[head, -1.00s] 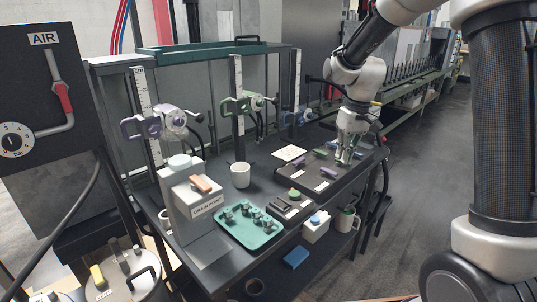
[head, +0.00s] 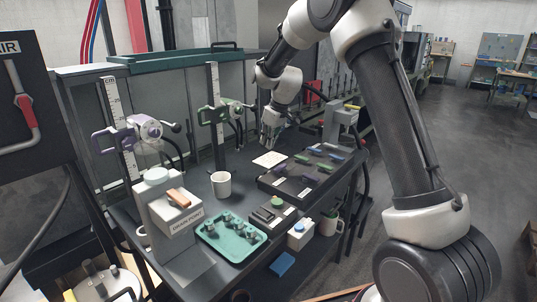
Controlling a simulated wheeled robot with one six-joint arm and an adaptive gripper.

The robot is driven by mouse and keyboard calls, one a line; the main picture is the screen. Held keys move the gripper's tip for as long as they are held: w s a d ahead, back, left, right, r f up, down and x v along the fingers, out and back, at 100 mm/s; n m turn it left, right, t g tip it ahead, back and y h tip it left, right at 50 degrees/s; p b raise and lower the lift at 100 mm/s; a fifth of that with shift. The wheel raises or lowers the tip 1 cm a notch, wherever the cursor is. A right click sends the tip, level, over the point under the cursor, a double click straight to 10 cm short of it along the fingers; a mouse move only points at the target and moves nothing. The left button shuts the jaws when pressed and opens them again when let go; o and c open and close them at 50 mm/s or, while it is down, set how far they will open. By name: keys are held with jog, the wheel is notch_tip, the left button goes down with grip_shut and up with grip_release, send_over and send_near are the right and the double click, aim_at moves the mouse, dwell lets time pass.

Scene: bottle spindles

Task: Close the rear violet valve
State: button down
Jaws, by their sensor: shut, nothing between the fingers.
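A dark valve panel (head: 265,184) lies on the bench with several small violet, green and blue levers. One violet lever (head: 280,157) sits near the panel's back left corner and another violet lever (head: 310,169) near its middle. At this size I cannot tell which lever is open or closed. My gripper (head: 268,146) points down with its fingers shut and empty. It is beyond the panel's back left edge, above a pale card (head: 268,161), apart from the levers.
A violet clamp (head: 113,141) and a green clamp (head: 211,115) stand on upright scales at the back. Floor is clear at right.

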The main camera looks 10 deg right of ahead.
aim_at(280, 170)
jog(key=x, duration=0.8)
jog(key=shift+f, duration=0.2)
jog(key=shift+s+d+f, duration=0.2)
jog(key=shift+s+d, duration=0.2)
jog(key=shift+s, duration=0.1)
jog(key=shift+s+d+f, duration=0.15)
jog(key=shift+s+d, duration=0.25)
jog(key=shift+s, duration=0.1)
jog(key=shift+s+d, duration=0.3)
jog(key=shift+s, duration=0.15)
